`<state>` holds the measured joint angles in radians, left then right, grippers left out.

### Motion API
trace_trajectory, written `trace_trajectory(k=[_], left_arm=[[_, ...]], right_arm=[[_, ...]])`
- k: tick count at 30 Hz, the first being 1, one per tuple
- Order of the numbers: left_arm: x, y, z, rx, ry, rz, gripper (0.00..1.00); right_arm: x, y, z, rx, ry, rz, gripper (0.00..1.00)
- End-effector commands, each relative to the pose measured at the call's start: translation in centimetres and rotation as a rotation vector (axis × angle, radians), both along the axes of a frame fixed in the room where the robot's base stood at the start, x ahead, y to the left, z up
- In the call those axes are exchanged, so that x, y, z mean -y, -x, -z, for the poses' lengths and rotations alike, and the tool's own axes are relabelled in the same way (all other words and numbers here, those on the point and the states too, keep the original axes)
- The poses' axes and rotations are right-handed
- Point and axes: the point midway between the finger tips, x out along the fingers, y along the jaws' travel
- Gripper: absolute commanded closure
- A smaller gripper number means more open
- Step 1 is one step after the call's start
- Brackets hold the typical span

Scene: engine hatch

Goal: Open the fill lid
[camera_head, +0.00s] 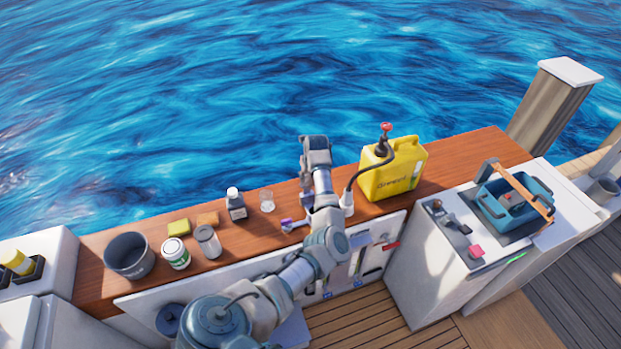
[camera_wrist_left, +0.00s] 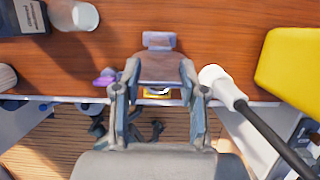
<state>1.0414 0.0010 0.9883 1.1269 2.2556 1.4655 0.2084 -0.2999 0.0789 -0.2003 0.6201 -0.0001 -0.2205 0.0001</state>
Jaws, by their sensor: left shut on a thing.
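My left gripper reaches over the wooden bench, with its wrist end (camera_head: 316,152) at the top of my arm in the head view. Its fingertips are hard to make out there. In the wrist view my left gripper (camera_wrist_left: 158,42) has its fingers drawn in and is shut on a small grey piece between the tips, which looks like the fill lid. The fingers hide most of it, and its angle cannot be told. Just below shows a small yellow patch (camera_wrist_left: 157,93). My right gripper is not in view.
A yellow can (camera_head: 392,172) stands right of my arm, its dark hose ending in a white spout (camera_wrist_left: 216,82) close by my fingers. A purple piece (camera_head: 287,223), glass (camera_head: 266,200) and dark bottle (camera_head: 236,206) stand left. A blue tool crate (camera_head: 510,203) stands far right.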

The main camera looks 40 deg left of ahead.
Motion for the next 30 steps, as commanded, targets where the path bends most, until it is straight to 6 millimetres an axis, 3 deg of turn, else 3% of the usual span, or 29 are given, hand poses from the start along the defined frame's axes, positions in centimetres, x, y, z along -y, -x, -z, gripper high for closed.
trace_trajectory(k=[8,9,12,23,30], left_arm=[[0.0,0.0,0.2,0.001,-0.003,0.001,1.0],[0.0,0.0,0.2,0.001,-0.002,0.001,0.51],[0.0,0.0,0.2,0.0,-0.002,0.001,0.33],[0.4,0.1,-0.7,0.004,-0.003,0.0,0.33],[1.7,0.6,-5.1,0.005,-0.003,0.0,0.33]], right_arm=[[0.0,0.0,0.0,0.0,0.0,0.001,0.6],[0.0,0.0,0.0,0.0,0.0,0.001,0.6],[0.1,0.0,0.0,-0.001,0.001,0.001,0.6],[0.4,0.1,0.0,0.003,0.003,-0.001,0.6],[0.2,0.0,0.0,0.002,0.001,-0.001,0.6]])
